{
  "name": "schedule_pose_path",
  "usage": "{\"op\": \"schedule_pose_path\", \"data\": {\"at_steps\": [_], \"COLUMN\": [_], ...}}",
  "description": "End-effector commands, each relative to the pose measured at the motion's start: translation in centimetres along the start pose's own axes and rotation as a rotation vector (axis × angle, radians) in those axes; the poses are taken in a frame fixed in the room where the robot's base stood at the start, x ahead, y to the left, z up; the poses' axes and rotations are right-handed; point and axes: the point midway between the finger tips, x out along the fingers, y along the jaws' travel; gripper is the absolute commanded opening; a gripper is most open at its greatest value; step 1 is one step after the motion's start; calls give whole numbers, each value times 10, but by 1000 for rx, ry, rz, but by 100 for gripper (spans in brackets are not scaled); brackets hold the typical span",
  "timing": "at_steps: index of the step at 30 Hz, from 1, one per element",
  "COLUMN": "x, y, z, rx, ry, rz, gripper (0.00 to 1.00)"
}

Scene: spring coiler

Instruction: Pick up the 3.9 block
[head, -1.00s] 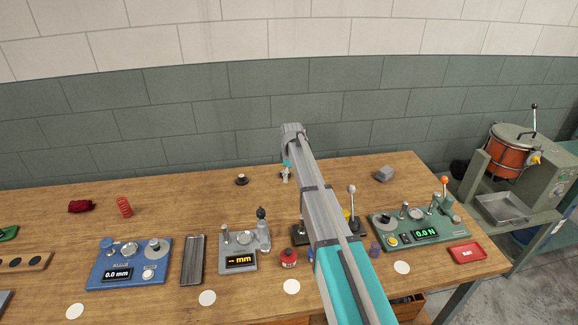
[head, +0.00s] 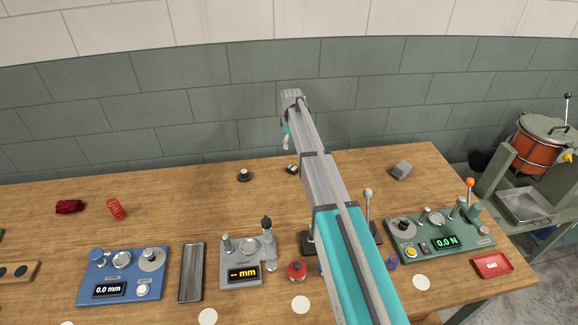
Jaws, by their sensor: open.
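My gripper (head: 286,141) shows small at the far end of my raised arm, in front of the grey wall. It is open, and nothing shows in it. Two small dark pieces with pale tops lie at the back of the wooden bench: one dark piece (head: 245,175) left of my gripper, and another dark piece (head: 292,169) just below it in the picture. A plain grey block (head: 401,170) lies at the back right, apart from my gripper. No 3.9 marking is readable on any of them, so I cannot tell which is the 3.9 block.
A blue gauge (head: 125,275), a grey gauge (head: 240,258) and a green force tester (head: 440,240) stand along the bench (head: 190,205). A red tray (head: 492,265) lies at right. My arm hides part of the middle.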

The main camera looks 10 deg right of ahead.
Motion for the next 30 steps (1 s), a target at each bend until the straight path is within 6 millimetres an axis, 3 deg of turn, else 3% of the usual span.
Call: {"op": "schedule_pose_path", "data": {"at_steps": [17, 30], "x": [1, 29], "y": [-5, -7], "z": [-5, -7], "rx": [-10, -13], "ry": [0, 0], "rz": [0, 0], "gripper": [83, 83]}}
